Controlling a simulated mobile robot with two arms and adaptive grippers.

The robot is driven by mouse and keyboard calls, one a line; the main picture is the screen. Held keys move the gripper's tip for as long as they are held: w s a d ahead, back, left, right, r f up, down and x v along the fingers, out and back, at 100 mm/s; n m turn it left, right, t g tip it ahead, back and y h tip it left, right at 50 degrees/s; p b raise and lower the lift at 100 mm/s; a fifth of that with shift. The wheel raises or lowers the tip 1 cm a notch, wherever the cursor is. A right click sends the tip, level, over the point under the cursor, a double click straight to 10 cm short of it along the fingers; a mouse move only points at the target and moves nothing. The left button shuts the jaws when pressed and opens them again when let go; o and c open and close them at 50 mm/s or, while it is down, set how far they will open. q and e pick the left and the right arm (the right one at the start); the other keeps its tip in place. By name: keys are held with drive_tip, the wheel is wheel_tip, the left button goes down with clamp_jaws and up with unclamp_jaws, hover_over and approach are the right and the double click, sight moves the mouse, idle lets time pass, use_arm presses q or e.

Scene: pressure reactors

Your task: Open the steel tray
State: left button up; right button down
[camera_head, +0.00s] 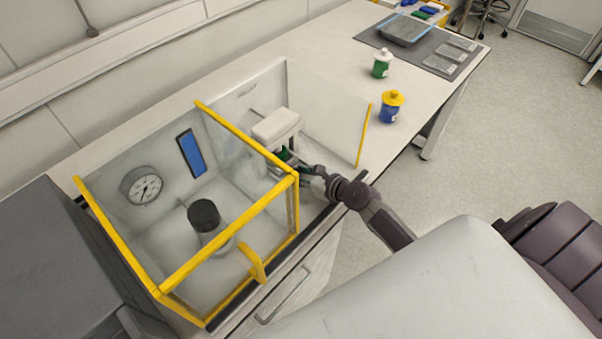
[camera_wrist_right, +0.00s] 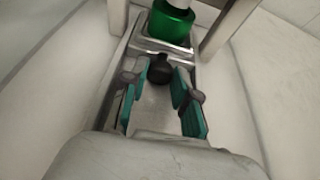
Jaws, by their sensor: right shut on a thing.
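The steel tray (camera_wrist_right: 166,46) shows in the right wrist view, with a green container (camera_wrist_right: 171,22) standing on it. A dark round knob (camera_wrist_right: 160,70) is at the tray's near side. My right gripper (camera_wrist_right: 160,82) has its teal-padded fingers on either side of this knob and is shut on it. In the head view my right gripper (camera_head: 312,172) reaches from the right to the low front of the white device (camera_head: 276,126). A bit of the green container (camera_head: 283,154) shows there, and the tray is mostly hidden. My left gripper is not in view.
A clear, yellow-edged enclosure (camera_head: 264,151) stands left of my right gripper, with a black-capped vessel (camera_head: 204,216) inside. A clear panel with a yellow edge (camera_head: 364,135) stands to the right. Blue (camera_head: 390,108) and green (camera_head: 381,64) bottles stand farther along the bench.

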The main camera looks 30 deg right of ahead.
drive_tip(key=s+d, duration=0.1)
drive_tip(key=s, duration=0.1)
drive_tip(key=s+d, duration=0.1)
drive_tip(key=s, duration=0.5)
drive_tip(key=shift+s+d, duration=0.15)
drive_tip(key=shift+d, duration=0.25)
drive_tip(key=c, duration=0.9)
unclamp_jaws()
drive_tip(key=v, duration=1.2)
